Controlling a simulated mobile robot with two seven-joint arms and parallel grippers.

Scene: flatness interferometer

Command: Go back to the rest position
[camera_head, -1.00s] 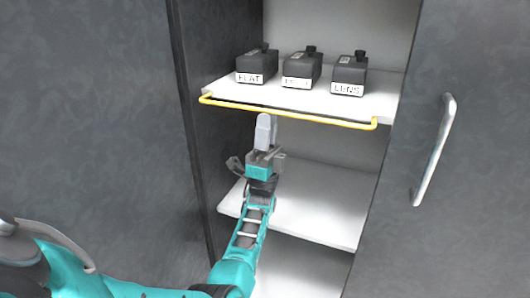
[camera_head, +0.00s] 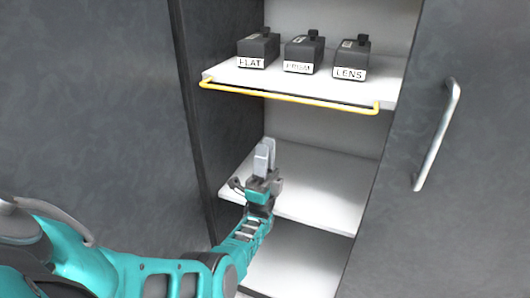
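My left gripper (camera_head: 264,158) is in front of the open cabinet, over the middle shelf in the picture and below the yellow rail. Its two grey fingers show close together, with nothing seen between them; whether they fully meet is hard to tell. My teal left arm comes in from the lower left. My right gripper is not in view.
Three dark boxes stand on the top shelf (camera_head: 225,73): FLAT (camera_head: 258,50), a middle one with a blurred label (camera_head: 303,54), and LENS (camera_head: 352,58). A yellow rail (camera_head: 290,98) runs along the shelf front. A door with a handle (camera_head: 437,135) is at right.

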